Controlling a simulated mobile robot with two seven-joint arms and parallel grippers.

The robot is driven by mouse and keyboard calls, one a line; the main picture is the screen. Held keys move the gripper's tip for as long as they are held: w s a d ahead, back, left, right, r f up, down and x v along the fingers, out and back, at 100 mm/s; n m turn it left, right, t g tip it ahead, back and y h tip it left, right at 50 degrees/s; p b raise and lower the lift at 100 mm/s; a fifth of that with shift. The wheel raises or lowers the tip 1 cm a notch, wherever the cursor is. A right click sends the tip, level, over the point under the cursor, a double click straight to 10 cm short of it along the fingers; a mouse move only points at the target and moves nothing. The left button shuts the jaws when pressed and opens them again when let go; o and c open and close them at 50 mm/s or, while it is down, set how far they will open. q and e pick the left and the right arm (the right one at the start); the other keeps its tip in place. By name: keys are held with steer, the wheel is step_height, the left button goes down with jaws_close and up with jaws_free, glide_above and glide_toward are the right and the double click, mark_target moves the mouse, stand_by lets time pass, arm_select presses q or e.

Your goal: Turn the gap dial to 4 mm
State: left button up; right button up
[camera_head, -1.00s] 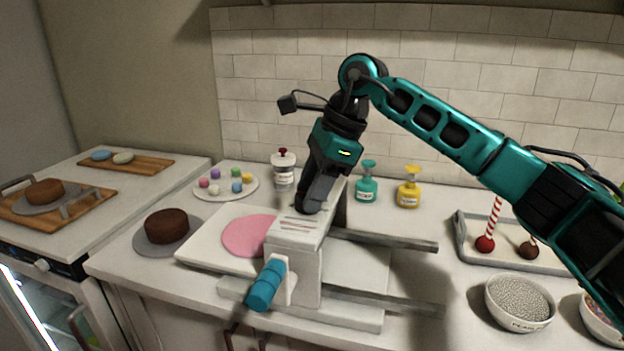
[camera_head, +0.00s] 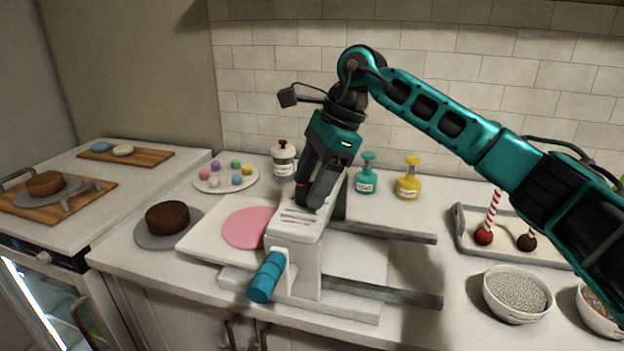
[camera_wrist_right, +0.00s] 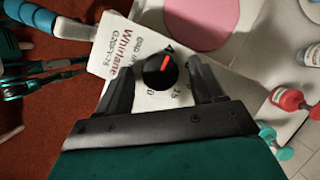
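The gap dial (camera_wrist_right: 160,71) is a round black knob with a red pointer, on the white top of the dough sheeter (camera_wrist_right: 113,45) in the right wrist view. The pointer aims up and right, near a partly covered digit that looks like a 4. Other scale marks are partly hidden. My right gripper (camera_wrist_right: 162,74) is open, with one finger on each side of the dial and small gaps visible. In the head view my right gripper (camera_head: 312,200) is over the sheeter (camera_head: 296,228) and hides the dial.
The sheeter has a teal-handled lever (camera_head: 267,277) in front and a pink disc (camera_head: 248,228) on its left bed. A white bottle (camera_head: 283,161), a teal pump bottle (camera_head: 366,175) and a yellow one (camera_head: 409,180) stand behind. A tray (camera_head: 464,235) and bowl (camera_head: 516,296) are right.

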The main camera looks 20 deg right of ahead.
steer(key=shift+d+r, duration=0.1)
steer(key=shift+r, duration=0.1)
steer(key=v, duration=1.2)
steer(key=shift+r, duration=0.25)
steer(key=shift+s, duration=0.1)
